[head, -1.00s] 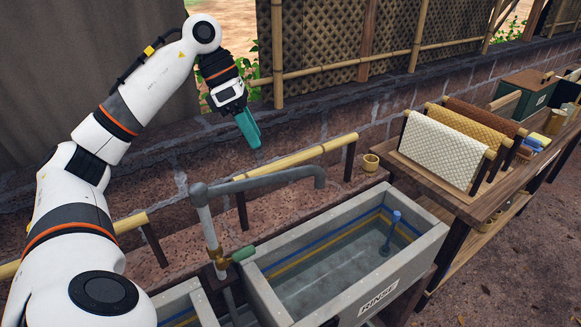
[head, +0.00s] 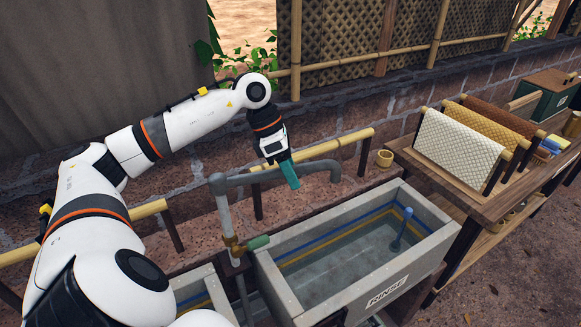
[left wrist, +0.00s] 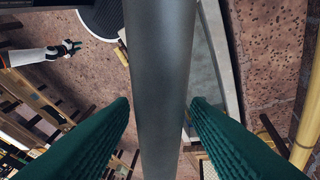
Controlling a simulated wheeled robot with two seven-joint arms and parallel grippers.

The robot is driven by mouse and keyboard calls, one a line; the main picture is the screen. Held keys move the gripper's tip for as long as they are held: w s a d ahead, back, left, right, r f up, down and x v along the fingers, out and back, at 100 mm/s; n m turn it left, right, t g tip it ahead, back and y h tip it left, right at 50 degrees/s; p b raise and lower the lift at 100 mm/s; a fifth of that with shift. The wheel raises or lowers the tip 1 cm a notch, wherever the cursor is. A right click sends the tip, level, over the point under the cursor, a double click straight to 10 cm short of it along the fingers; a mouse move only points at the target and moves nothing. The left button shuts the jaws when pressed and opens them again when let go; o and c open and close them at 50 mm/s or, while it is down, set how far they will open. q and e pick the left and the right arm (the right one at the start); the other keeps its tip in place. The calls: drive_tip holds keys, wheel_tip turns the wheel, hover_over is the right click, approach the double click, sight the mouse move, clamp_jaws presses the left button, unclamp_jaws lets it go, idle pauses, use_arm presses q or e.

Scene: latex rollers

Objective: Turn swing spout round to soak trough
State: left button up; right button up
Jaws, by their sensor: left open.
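The grey swing spout (head: 275,177) runs from its upright pipe (head: 222,212) to the right, and its downturned end (head: 336,177) hangs by the far side of the trough labelled RINSE (head: 285,292). My left gripper (head: 292,184) is at the middle of the spout arm, its teal fingers open. In the left wrist view the spout arm (left wrist: 160,70) passes between the two fingers (left wrist: 158,106), with gaps on both sides. A second trough (head: 212,284), its label out of view, shows partly at the lower left. A small white arm with a dark end (left wrist: 62,50), perhaps my right, shows there too.
A green-handled brass valve (head: 256,243) sits low on the upright pipe. A bamboo rail (head: 325,147) runs behind the spout. A wooden table (head: 485,205) with hanging latex sheets is at the right.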

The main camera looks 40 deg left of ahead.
use_arm(q)
drive_tip(key=shift+c, duration=0.3)
use_arm(e)
drive_tip(key=shift+s, duration=0.1)
use_arm(q)
clamp_jaws()
use_arm(e)
drive_tip(key=shift+s, duration=0.2)
drive_tip(key=shift+f, duration=0.1)
